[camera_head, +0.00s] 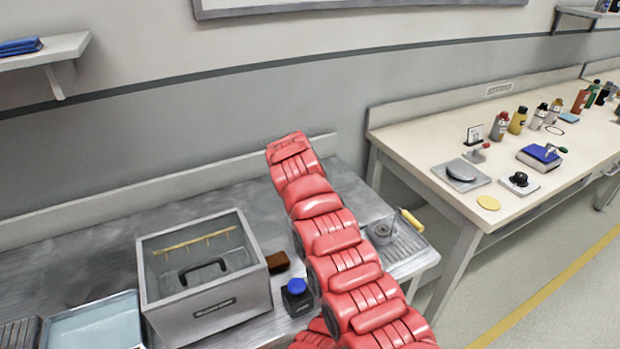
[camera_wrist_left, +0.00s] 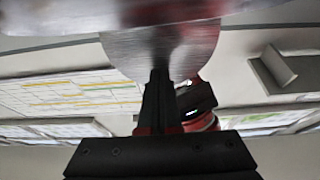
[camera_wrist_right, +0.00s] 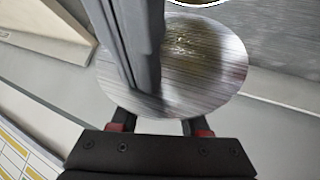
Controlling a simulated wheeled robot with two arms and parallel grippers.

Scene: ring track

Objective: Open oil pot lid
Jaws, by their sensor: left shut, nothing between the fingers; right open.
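A round brushed-metal disc (camera_wrist_right: 205,65), which may be the oil pot lid, fills the middle of the right wrist view. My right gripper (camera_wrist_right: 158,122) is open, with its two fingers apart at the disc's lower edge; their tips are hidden. A long grey bar (camera_wrist_right: 125,40) crosses in front of the disc. In the left wrist view a blurred metal round shape (camera_wrist_left: 175,45) hangs over my left gripper (camera_wrist_left: 160,80), which is shut and empty close below it. I cannot tell whether they touch. Neither gripper shows in the head view, and the oil pot cannot be made out surely.
My red arm crosses the head view's middle, hiding part of the metal counter (camera_head: 90,255). A grey open box (camera_head: 215,310), a blue-capped bottle (camera_head: 297,297), a brown block (camera_head: 277,262) and a wire rack (camera_head: 402,250) stand there. A cluttered bench (camera_head: 420,140) is at right.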

